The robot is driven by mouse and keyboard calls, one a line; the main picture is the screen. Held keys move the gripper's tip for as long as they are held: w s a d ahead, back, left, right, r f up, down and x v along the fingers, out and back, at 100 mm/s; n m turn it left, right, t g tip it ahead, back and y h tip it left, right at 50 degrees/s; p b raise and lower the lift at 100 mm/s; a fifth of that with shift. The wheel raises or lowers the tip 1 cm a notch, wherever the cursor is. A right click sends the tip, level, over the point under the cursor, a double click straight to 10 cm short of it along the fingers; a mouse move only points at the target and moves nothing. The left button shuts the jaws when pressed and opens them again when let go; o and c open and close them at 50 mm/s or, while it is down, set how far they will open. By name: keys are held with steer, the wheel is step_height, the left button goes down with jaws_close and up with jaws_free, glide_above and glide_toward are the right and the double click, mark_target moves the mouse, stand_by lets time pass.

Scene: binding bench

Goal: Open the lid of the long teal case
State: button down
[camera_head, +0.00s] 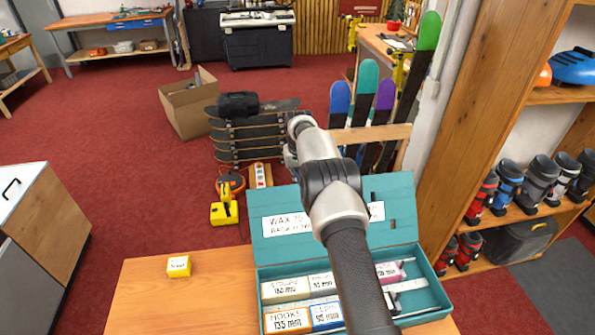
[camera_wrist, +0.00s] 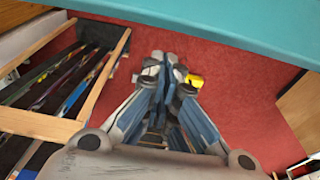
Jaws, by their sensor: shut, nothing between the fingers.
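The long teal case (camera_head: 437,300) lies on the wooden bench, in front of me in the head view. Its lid (camera_head: 402,196) stands open, tilted back away from me, with white labels on its inner face. Labelled boxes and metal tools show inside the case. My arm crosses in front of the middle of the lid and case and hides part of both. My gripper (camera_wrist: 160,66) is shut and empty in the wrist view, beyond the lid over the red floor. A teal edge, apparently the lid (camera_wrist: 235,28), spans the top of that view, apart from the fingertips.
A small yellow box (camera_head: 178,266) sits on the bench left of the case. Behind the bench are a stack of skateboards (camera_head: 240,137), a rack of upright skis (camera_head: 368,95) and a yellow tool (camera_head: 224,209) on the floor. Wooden shelves with boots stand at right.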

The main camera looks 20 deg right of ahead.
steer(key=shift+s+a+r, duration=0.1)
steer(key=shift+s+r, duration=0.1)
steer(key=shift+s, duration=0.35)
steer(key=shift+s+a+r, duration=0.15)
steer(key=shift+s+r, duration=0.1)
steer(key=shift+s, duration=0.35)
steer(key=shift+s+a+r, duration=0.1)
steer(key=shift+s+r, duration=0.1)
steer(key=shift+s, duration=0.35)
